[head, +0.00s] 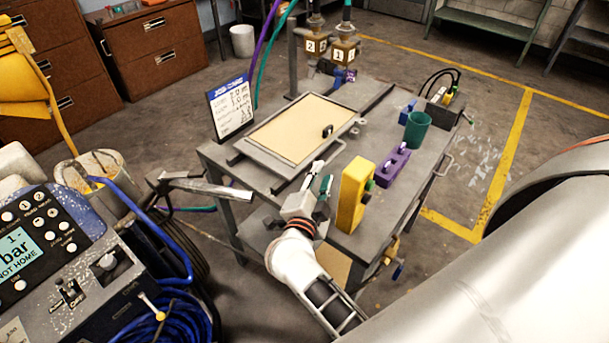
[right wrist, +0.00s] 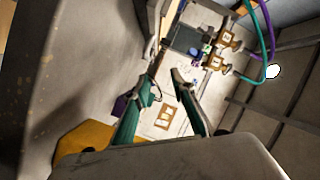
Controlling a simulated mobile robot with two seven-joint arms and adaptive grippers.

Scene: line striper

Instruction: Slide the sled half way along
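A flat tan panel in a grey frame (head: 300,126), which looks like the sled, lies on the grey table between dark rails. A small black knob (head: 327,131) stands at its right side. My right gripper (head: 319,174) is at the table's near edge, in front of the panel and apart from the knob. In the right wrist view its two teal fingers (right wrist: 166,84) stand apart with nothing held between them. I do not make out my left gripper in either view.
A yellow box (head: 353,195) stands close right of my right gripper. Behind it are a purple block (head: 391,167) and a green cup (head: 415,129). A written sign (head: 231,106) stands at the table's left edge. Brass-coloured blocks marked 2 and 1 (head: 345,52) hang beyond the table.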

